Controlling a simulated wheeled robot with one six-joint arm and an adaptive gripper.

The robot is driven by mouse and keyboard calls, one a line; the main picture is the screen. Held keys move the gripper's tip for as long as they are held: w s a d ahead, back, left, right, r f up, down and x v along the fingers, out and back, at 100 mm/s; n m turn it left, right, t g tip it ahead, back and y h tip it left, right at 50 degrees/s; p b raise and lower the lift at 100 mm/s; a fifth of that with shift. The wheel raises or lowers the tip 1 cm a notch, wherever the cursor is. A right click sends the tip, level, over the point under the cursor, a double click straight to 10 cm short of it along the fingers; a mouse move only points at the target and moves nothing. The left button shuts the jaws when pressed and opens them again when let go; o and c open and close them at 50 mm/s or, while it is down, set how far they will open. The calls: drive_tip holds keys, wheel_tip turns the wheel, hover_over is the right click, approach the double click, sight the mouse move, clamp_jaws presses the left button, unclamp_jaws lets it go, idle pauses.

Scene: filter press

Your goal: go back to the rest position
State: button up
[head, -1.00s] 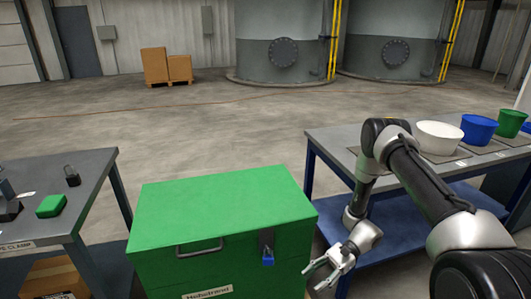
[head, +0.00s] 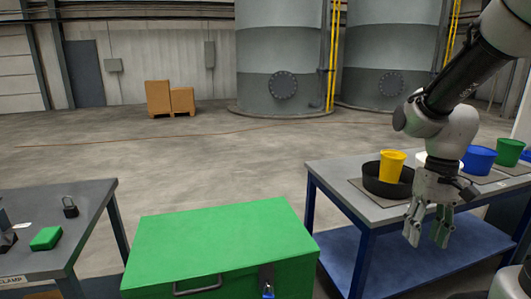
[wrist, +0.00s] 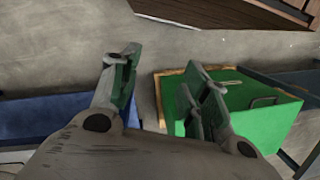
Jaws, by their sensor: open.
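My gripper (head: 428,226) is open and empty in the head view, pointing down in front of the right table's near edge. My arm is folded up at the right side of the picture. In the wrist view my gripper (wrist: 160,95) shows its two fingers apart with nothing between them. The green box (head: 220,235) stands to the left of my gripper with its lid shut. The green box also shows in the wrist view (wrist: 262,112), beyond the right finger.
The right table (head: 338,178) bears a black pan (head: 373,182) with a yellow cup (head: 391,166), a blue bowl (head: 479,160) and a green bowl (head: 509,150). A padlock (head: 71,209) and a green block (head: 46,238) lie on the left table (head: 85,200). The floor behind is open.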

drive_tip(key=s+d+r+t, duration=0.1)
drive_tip(key=s+r+t, duration=0.5)
drive_tip(key=r, duration=0.5)
drive_tip(key=shift+s+n+h, duration=0.15)
drive_tip(key=shift+n+h, duration=0.25)
